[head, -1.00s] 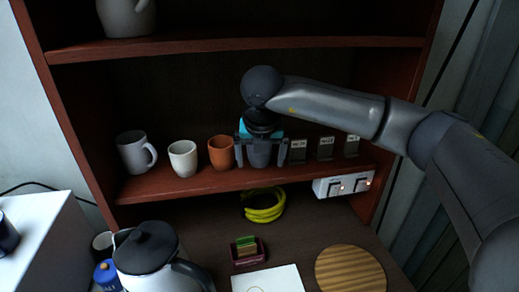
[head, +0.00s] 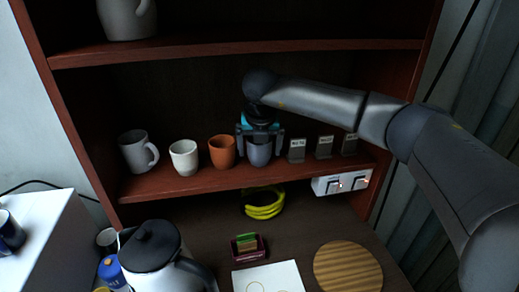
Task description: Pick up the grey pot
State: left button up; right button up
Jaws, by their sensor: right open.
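The grey pot (head: 260,154) stands on the middle shelf, to the right of an orange pot (head: 222,151). My right gripper (head: 260,142) reaches in from the right and points down over the grey pot. It is open, with one finger on each side of the pot's upper part; whether the fingers touch it I cannot tell. The pot's rim is hidden behind the gripper. My left gripper is not in view.
On the same shelf stand a white cup (head: 184,157), a grey mug (head: 138,151) and several small labelled card holders (head: 297,151). An upper shelf (head: 240,47) is above my arm. A kettle (head: 155,255), yellow bananas (head: 264,205) and a round wooden board (head: 347,268) are below.

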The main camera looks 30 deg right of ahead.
jog(key=c, duration=1.3)
